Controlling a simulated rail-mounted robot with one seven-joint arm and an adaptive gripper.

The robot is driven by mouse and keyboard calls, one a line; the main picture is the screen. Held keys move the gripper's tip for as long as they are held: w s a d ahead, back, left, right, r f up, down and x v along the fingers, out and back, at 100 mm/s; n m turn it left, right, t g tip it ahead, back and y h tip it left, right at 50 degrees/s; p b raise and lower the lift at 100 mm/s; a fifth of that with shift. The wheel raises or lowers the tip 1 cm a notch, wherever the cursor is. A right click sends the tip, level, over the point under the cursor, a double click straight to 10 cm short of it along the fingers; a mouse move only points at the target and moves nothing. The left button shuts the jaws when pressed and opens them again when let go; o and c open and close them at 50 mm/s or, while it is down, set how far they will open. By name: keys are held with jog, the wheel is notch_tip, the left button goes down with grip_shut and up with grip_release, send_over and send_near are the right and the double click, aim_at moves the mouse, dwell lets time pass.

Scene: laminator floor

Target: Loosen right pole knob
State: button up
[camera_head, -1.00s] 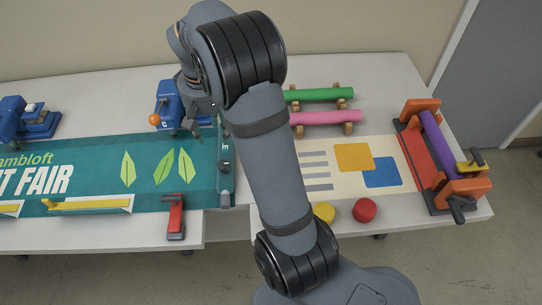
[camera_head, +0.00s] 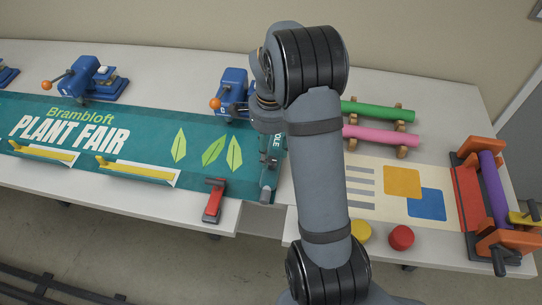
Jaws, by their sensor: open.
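The green Plant Fair banner (camera_head: 70,128) lies flat on the long table. My gripper (camera_head: 266,119) is over the far part of the pole, beside the right blue clamp. It is open, but my arm hides much of it, and I cannot tell whether it touches the pole or a knob. I see nothing held in it.
Blue presses with orange-tipped levers (camera_head: 233,98) line the banner's back edge. A red tool (camera_head: 214,200) lies at the front edge. Yellow (camera_head: 360,230) and red buttons (camera_head: 401,237), green and pink rolls, and an orange roller stand (camera_head: 468,197) are at right.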

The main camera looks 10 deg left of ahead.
aim_at(271, 160)
jog(key=shift+f, duration=1.7)
jog(key=shift+c, duration=0.7)
grip_shut()
